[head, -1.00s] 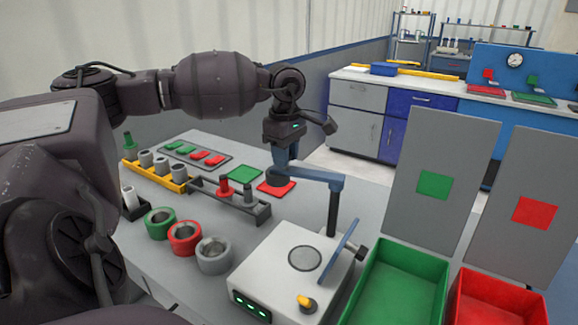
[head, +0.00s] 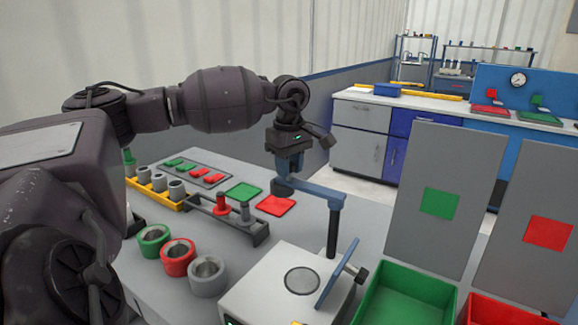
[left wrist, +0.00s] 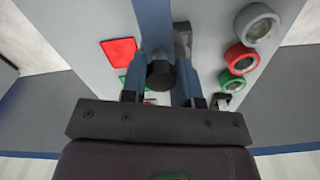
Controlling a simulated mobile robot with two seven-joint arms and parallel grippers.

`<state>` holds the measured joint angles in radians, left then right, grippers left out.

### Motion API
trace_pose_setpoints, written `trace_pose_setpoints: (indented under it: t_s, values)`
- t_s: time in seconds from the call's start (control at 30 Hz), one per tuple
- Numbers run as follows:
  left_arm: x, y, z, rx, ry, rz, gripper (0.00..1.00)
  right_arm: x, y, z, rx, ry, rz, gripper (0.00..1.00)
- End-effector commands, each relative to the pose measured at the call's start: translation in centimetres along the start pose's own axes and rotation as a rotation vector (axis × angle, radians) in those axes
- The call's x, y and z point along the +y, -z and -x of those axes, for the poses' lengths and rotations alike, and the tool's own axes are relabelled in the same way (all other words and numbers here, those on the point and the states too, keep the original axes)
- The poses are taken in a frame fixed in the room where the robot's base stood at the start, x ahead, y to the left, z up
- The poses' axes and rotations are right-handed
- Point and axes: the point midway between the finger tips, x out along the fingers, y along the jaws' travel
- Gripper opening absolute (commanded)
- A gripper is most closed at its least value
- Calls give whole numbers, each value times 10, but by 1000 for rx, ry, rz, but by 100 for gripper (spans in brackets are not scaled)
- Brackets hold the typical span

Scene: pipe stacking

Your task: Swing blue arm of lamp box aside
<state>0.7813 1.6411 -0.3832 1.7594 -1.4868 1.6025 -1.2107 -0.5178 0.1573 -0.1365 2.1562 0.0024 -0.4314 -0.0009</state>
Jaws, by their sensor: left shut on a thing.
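The lamp box (head: 262,282) is a white box with a round grey disc on top, at the front of the table. A dark post (head: 333,232) stands at its back and carries the blue arm (head: 318,193), which reaches left and back, clear of the box top. My left gripper (head: 288,172) points down and is shut on the arm near its free end. In the left wrist view, the blue arm (left wrist: 154,22) runs up from between my fingers, with a dark round end (left wrist: 161,75) between them. My right gripper is not in view.
A red pad (head: 275,205) and a green pad (head: 243,191) lie near the gripper. A grey rack (head: 225,221) and several rings, including a red one (head: 178,257), are to the left. A green bin (head: 405,297) and upright grey panels are to the right.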

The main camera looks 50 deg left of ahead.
Motion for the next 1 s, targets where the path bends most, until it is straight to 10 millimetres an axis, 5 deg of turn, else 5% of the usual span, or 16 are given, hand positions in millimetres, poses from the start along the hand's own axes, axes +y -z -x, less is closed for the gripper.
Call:
trace_pose_setpoints:
  t_s: [0.03,0.07,0.2,0.57,1.0]
  values:
    - [1,0,1,0,-5,-1,0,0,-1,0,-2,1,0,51]
    - [1,0,1,0,-6,-1,33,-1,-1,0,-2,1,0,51]
    - [1,0,1,0,-5,0,54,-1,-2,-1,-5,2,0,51]
    - [1,0,6,0,-5,0,54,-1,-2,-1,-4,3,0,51]
    - [1,0,77,0,-8,0,54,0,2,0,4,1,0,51]
